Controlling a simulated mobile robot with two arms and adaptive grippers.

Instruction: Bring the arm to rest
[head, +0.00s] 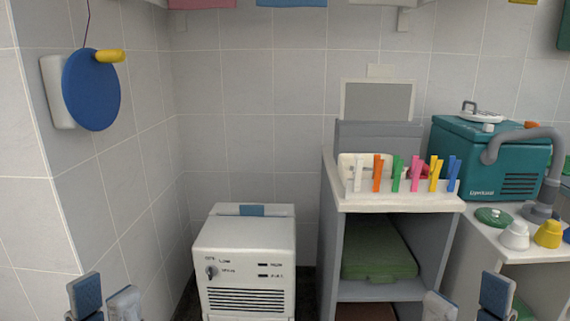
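My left gripper (105,300) is at the bottom left edge of the head view. Its two fingertips stand apart with nothing between them. My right gripper (468,300) is at the bottom right edge, in front of the shelf unit and the side counter. Its fingertips are also apart and empty. Only the finger ends of both grippers show; the rest of both arms is out of view.
A white machine (247,255) stands low between the grippers. A shelf unit (400,203) with coloured clothespins and a green folded item (377,262) is right of it. A teal box (490,155) and small caps (514,236) are further right. A blue disc (92,90) hangs left.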

